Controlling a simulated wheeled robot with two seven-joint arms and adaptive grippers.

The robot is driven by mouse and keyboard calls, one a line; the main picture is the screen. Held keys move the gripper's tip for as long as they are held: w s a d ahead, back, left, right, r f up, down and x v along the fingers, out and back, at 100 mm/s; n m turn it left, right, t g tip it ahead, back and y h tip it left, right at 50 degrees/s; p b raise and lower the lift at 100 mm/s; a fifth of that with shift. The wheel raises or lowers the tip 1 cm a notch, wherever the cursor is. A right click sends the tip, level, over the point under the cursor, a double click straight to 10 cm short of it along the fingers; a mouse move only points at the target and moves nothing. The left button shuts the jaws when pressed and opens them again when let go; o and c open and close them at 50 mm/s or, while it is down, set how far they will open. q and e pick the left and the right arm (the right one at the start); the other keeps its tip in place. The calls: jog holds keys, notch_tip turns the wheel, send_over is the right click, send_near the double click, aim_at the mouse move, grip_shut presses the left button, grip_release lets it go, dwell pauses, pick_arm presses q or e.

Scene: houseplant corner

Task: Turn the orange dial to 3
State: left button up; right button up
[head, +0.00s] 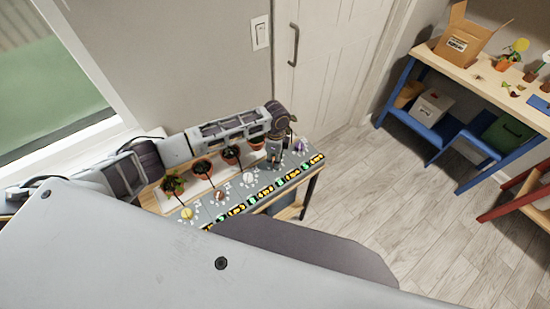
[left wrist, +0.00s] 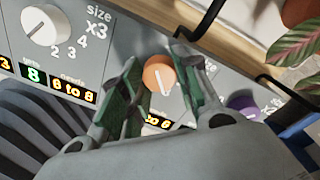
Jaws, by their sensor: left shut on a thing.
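The orange dial (left wrist: 158,76) shows in the left wrist view on the grey panel (head: 234,190), between the fingers of my left gripper (left wrist: 161,68). The gripper is shut on it. A white pointer line on the dial's face points toward the bottom of that view. The fingers hide the number marks around the dial. In the head view my left gripper (head: 274,155) stands over the right part of the panel and hides the dial. My right gripper is not in view.
A white dial (left wrist: 45,25) and a purple dial (left wrist: 243,105) flank the orange one. A yellow dial (head: 187,213) is at the panel's near left. Potted plants (head: 202,167) line the back under my arm. A blue-legged bench (head: 480,90) stands at right, with bare floor between.

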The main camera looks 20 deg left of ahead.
pick_arm(q)
jog(key=o, duration=1)
jog(key=shift+d, duration=0.1)
jog(key=shift+w+r, duration=0.2)
jog(key=shift+r, duration=2.8)
jog(key=shift+w+r, duration=0.2)
jog(key=shift+r, duration=2.8)
